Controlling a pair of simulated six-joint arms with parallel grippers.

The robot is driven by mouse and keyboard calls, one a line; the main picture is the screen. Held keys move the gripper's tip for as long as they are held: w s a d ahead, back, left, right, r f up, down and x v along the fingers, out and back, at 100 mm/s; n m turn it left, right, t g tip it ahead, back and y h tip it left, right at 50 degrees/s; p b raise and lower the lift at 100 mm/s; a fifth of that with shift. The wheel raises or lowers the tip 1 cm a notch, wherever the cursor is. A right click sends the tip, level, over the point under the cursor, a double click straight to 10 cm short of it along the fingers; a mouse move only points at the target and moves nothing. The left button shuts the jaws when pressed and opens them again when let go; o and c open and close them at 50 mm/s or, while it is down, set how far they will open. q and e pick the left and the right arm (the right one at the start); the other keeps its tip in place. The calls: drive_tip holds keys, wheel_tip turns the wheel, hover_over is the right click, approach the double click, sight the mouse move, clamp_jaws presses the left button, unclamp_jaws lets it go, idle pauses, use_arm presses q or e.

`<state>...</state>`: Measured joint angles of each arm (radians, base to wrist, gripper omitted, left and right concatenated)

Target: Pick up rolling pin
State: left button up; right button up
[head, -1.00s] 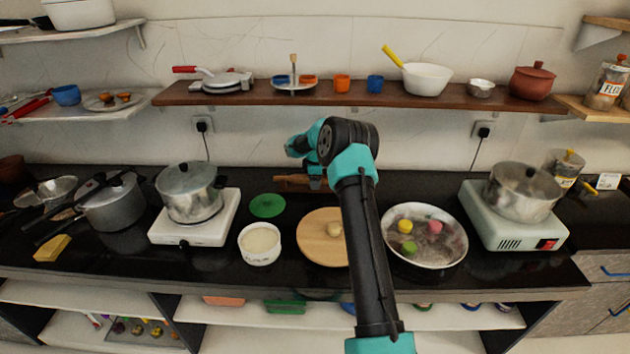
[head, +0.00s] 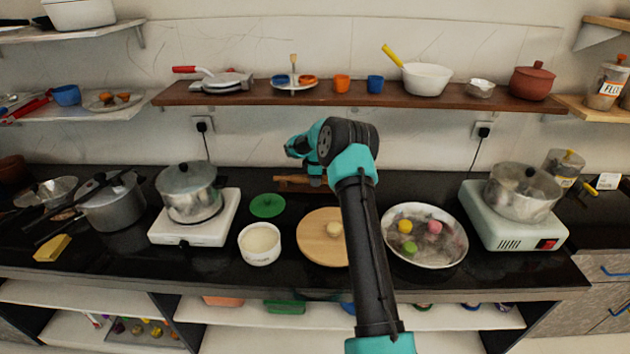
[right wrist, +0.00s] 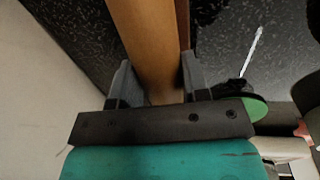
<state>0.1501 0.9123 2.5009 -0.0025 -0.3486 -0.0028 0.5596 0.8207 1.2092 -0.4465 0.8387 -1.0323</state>
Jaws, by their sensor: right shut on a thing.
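The wooden rolling pin (head: 292,181) is at the back of the black counter, near the wall, partly hidden behind my right arm. In the right wrist view the brown rolling pin (right wrist: 149,45) runs between the two fingers of my right gripper (right wrist: 158,85). The fingers press on both its sides, so the gripper is shut on it. In the head view the fingertips are hard to make out, hidden by the wrist. I cannot tell whether the pin touches the counter. My left gripper is not in view.
A green lid (head: 267,205), a white bowl (head: 261,247) of pale contents and a round wooden board (head: 318,250) lie in front. A pan (head: 432,252) with coloured balls stands right. Pots on white stoves (head: 193,230) flank the space. A wooden shelf (head: 330,94) is above.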

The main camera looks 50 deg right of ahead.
drive_tip(key=shift+c, duration=1)
drive_tip(key=shift+r, duration=0.15)
drive_tip(key=shift+r, duration=1.7)
drive_tip(key=s+a+r, duration=0.1)
drive_tip(key=s+a, duration=0.9)
drive_tip(key=a, duration=0.2)
drive_tip(key=shift+s+r, duration=0.2)
drive_tip(key=shift+s, duration=0.05)
drive_tip(key=shift+a, duration=0.1)
